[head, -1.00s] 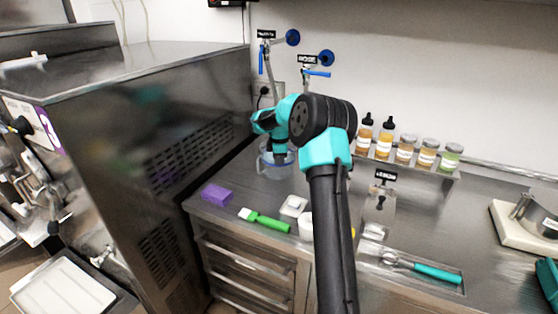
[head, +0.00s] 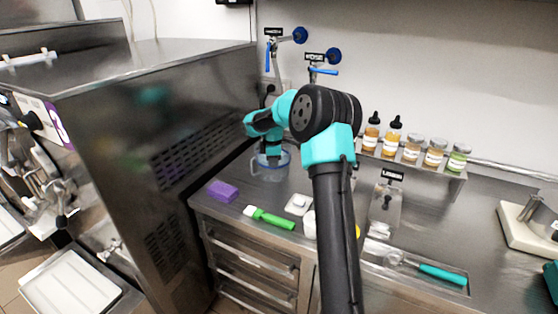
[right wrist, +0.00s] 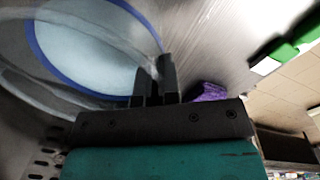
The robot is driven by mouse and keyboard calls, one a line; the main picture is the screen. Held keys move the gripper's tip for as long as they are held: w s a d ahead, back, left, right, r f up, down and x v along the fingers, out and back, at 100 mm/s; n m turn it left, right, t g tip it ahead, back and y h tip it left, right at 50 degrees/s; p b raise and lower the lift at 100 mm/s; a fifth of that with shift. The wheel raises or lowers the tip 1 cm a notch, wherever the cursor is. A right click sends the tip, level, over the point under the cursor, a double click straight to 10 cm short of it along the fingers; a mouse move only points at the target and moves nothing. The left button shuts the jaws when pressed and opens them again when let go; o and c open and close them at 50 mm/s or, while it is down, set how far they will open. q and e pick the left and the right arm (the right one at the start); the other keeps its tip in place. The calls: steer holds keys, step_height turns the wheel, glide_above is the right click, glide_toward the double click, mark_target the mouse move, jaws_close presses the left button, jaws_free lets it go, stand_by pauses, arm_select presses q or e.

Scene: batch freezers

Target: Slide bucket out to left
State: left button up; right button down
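The bucket (head: 270,168) is a clear round container with a bluish rim. It stands on the steel counter close to the side of the big freezer. My right gripper (head: 273,158) reaches down at its rim from above. In the right wrist view, the blue rim and pale inside of the bucket (right wrist: 85,45) fill the upper left. The dark fingers (right wrist: 154,85) are close together at the rim, shut on the bucket's edge. The fingertips are partly blurred there. My left gripper is in neither view.
The freezer wall (head: 160,140) bounds the left side. A purple sponge (head: 222,191), green-handled tool (head: 270,218) and small white item (head: 298,205) lie in front. Taps (head: 318,70) are behind. Bottles and jars (head: 412,148) stand on a shelf at right.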

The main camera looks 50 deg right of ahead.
steer(key=shift+w+a, duration=0.2)
steer(key=shift+a, duration=0.5)
steer(key=shift+w+a, duration=0.15)
steer(key=shift+a, duration=0.55)
steer(key=c, duration=1.3)
jaws_free()
steer(key=shift+o, duration=0.2)
steer(key=shift+r, duration=0.1)
step_height(320, 180, up, 17)
steer(key=shift+s+a, duration=0.45)
